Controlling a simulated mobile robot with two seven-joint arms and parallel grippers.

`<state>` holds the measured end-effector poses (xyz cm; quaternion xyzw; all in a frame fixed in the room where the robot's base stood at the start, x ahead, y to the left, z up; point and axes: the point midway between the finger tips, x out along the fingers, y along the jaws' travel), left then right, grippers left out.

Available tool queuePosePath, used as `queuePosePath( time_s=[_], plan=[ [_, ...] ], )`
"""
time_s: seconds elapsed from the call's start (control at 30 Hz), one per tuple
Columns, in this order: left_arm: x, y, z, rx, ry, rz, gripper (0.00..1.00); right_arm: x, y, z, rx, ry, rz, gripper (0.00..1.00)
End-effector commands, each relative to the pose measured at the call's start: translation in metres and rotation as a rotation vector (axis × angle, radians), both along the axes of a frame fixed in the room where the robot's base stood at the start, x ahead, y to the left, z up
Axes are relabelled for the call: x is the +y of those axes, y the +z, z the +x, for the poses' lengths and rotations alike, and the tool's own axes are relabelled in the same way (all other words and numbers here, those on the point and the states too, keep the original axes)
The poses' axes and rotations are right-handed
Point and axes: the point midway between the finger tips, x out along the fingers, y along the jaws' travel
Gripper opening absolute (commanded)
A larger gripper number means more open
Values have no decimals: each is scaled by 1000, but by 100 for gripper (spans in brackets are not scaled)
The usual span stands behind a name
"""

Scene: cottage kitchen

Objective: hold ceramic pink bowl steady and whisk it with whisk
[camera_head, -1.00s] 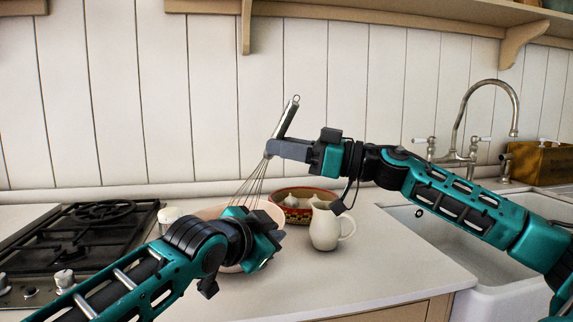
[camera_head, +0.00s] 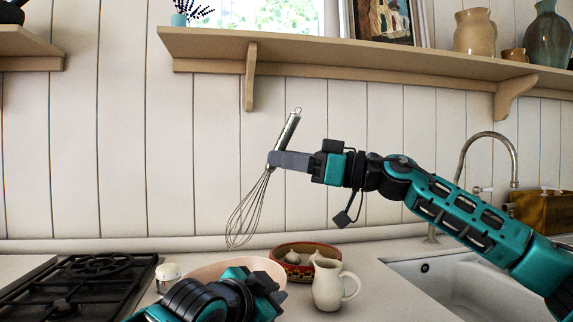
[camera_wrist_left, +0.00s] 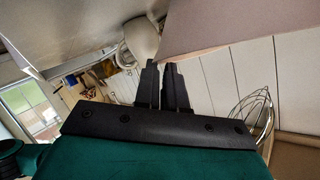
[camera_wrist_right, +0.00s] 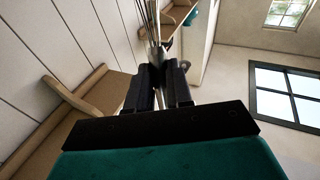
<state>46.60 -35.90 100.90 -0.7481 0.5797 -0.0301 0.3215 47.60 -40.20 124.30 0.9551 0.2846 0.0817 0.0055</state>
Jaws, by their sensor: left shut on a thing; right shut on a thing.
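The pink bowl (camera_head: 215,268) sits on the counter in the head view, its front hidden by my left arm. My left gripper (camera_wrist_left: 165,85) is shut on its rim; the bowl's pink wall (camera_wrist_left: 215,30) shows at the top of the left wrist view. My right gripper (camera_head: 272,160) is shut on the handle of the metal whisk (camera_head: 248,212). The whisk hangs tilted, wires down, with its tip above the bowl's back rim. Its wires also show in the left wrist view (camera_wrist_left: 262,112) and the right wrist view (camera_wrist_right: 150,18).
A white pitcher (camera_head: 328,287) stands right of the bowl. A red patterned bowl with garlic (camera_head: 278,252) is behind it. A small shaker (camera_head: 168,272) and the black stove (camera_head: 85,285) are at left. The sink (camera_head: 430,290) is at right; a shelf (camera_head: 350,55) runs above.

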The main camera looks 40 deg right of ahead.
Motion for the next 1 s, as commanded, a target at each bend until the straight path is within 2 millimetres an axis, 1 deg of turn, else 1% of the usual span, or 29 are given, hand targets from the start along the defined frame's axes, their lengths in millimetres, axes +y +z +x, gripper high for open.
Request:
queuePosePath(
  time_s=[0.03, 0.07, 0.33, 0.6, 0.73, 0.87, 1.0],
  plan=[
    [1, -1, 1, 1, 3, 2, 0, 0, 0, 0, -1, 0, 1, 0],
    [1, -1, 1, 1, 3, 2, 13, 0, 0, 0, -1, 0, 1, 0],
    [0, -1, 0, 1, 1, 1, 39, 0, 0, 0, -1, 0, 1, 0],
    [0, 0, 0, 0, 0, 0, 40, 0, 0, 0, 0, 0, 0, 0],
    [5, 2, -1, 0, -1, 1, 40, 0, 1, 0, 0, 0, 0, 0],
    [15, 6, -5, -1, -3, 1, 40, 0, 2, 0, 0, 0, 0, 0],
    [31, 12, -11, -1, 0, 0, 40, 0, 3, 0, 0, 0, 0, 0]
  ],
)
